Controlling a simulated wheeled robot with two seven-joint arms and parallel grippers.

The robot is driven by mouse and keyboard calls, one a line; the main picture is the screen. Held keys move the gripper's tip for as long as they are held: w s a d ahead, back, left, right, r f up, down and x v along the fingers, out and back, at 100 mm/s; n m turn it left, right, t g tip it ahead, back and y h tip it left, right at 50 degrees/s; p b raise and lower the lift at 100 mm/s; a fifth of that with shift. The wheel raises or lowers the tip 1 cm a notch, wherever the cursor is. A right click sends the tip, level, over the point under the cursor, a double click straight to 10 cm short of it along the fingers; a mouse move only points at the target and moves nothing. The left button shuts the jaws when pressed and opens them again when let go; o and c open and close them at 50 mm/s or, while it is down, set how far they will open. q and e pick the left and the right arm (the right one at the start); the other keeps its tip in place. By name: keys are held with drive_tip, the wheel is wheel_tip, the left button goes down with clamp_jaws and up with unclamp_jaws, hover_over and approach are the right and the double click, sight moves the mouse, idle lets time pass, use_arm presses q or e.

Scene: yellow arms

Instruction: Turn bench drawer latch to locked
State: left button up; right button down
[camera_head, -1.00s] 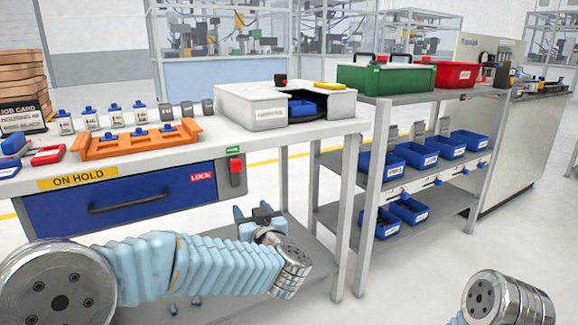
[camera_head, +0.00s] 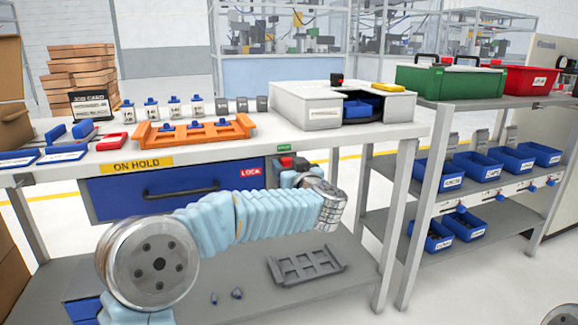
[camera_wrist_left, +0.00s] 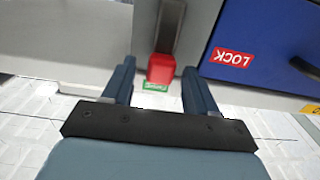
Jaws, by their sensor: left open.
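The bench drawer (camera_head: 120,197) is shut, with a blue front and a black handle (camera_head: 180,193). A red LOCK label (camera_head: 250,172) is at its upper right; it also shows in the left wrist view (camera_wrist_left: 233,57). Right of the drawer is the red latch (camera_head: 286,162), partly hidden by my left gripper (camera_head: 292,172) in the head view. In the left wrist view the red latch (camera_wrist_left: 161,69) sits on a grey plate beside a green label (camera_wrist_left: 155,87). It lies between my open left fingers (camera_wrist_left: 158,72), with gaps on both sides. My right gripper is out of view.
The bench top (camera_head: 330,140) holds an orange rack (camera_head: 160,137), small bottles and a white box (camera_head: 320,100). A grey tray (camera_head: 305,265) lies on the lower shelf. A bench leg (camera_head: 397,200) stands right of my left arm. Shelving with blue bins is farther right.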

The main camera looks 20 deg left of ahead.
use_arm(q)
drive_tip(key=shift+w+a, duration=0.15)
drive_tip(key=shift+c, duration=0.3)
clamp_jaws()
